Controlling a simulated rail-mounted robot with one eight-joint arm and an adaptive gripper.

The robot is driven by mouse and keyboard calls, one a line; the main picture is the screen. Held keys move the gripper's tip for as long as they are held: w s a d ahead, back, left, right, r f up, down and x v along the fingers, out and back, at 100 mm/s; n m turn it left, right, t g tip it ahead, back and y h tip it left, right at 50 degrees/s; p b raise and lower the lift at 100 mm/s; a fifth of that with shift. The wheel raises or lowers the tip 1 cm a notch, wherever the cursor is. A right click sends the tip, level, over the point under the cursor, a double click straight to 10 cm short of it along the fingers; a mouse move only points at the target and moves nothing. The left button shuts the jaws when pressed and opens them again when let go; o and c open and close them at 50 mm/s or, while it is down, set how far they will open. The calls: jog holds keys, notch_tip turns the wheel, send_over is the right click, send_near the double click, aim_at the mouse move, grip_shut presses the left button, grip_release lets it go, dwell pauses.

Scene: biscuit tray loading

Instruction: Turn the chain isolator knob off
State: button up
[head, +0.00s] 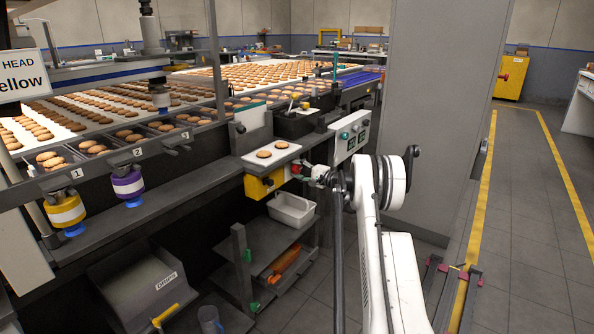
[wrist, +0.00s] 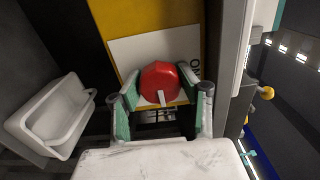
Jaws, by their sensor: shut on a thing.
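The chain isolator knob (wrist: 160,78) is a red round knob with a white pointer mark on its lower edge in the wrist view. It sits on a white plate (wrist: 122,55) on a yellow box (wrist: 150,14); part of an "ON" label shows right of it. My gripper (wrist: 159,84) has its green-padded fingers on either side of the knob and is shut on it. In the head view my gripper (head: 308,172) is at the right end of the yellow box (head: 257,187), with a little of the red knob (head: 296,169) showing.
A white tray (head: 272,158) with two biscuits lies above the yellow box. A white bin (head: 292,208) stands below; it is left of my gripper in the wrist view (wrist: 62,115). A control box (head: 350,135) with buttons is close above my gripper. Open floor lies to the right.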

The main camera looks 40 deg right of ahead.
jog(key=o, duration=1.2)
jog(key=shift+s, duration=0.15)
jog(key=v, duration=1.1)
jog(key=shift+s+d, duration=0.2)
jog(key=shift+s, duration=0.2)
